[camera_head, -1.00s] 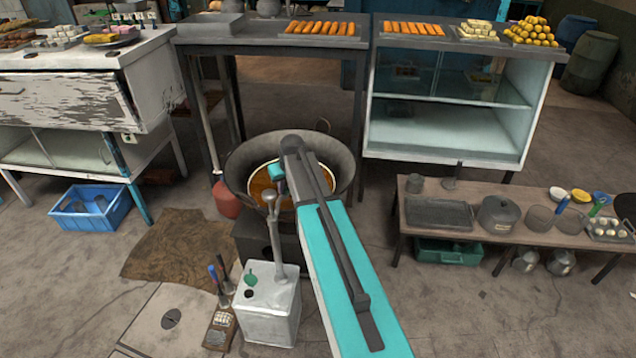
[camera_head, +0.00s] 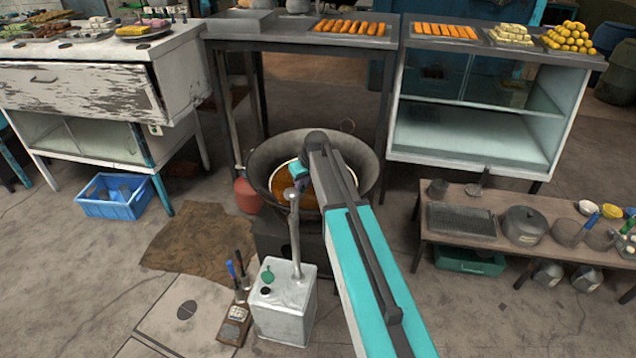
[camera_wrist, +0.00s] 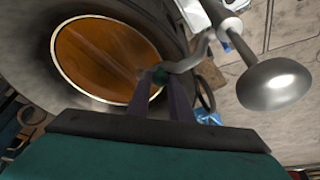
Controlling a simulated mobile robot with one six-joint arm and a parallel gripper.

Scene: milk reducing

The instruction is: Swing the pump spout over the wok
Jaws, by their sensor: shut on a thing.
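The wok (camera_head: 360,158) holds orange liquid (camera_head: 311,192) and stands on a dark stove. The pump stands on a pale square can (camera_head: 284,318) in front of the wok, with an upright grey stem (camera_head: 295,240). My gripper (camera_wrist: 163,82) is shut on the spout's tip, which overlaps the edge of the liquid in that view. My gripper (camera_head: 298,178) shows only partly in the head view, and my arm covers part of the wok.
A red bottle (camera_head: 247,195) stands left of the wok. Tools with blue and dark handles (camera_head: 236,268) stand left of the can. A low bench (camera_head: 470,240) with pots is at the right. A blue crate (camera_head: 112,198) and bare floor lie at the left.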

